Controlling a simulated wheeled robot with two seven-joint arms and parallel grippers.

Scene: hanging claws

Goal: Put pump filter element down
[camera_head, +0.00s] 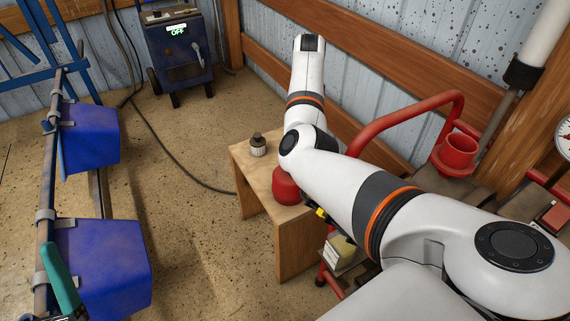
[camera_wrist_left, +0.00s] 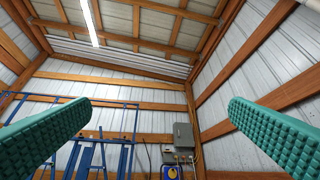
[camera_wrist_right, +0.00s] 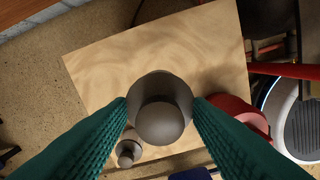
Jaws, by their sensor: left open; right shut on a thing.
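In the right wrist view my right gripper (camera_wrist_right: 160,102) is shut on a dark grey, round-ended thing (camera_wrist_right: 160,122), which I take to be the pump filter element. It is above the wooden table (camera_wrist_right: 110,60); whether it touches the top I cannot tell. In the head view my right arm hides this gripper and the held thing. My left gripper (camera_wrist_left: 160,112) is open and empty in the left wrist view, facing the wall and roof. One of its teal fingers shows at the lower left of the head view.
A small grey bottle-like thing with a dark cap (camera_head: 258,146) stands on the table. A red rounded thing (camera_head: 286,187) sits at its right side. Blue bins (camera_head: 98,262) hang at the left, and a red tubular frame (camera_head: 400,118) is at the right. Much of the tabletop is bare.

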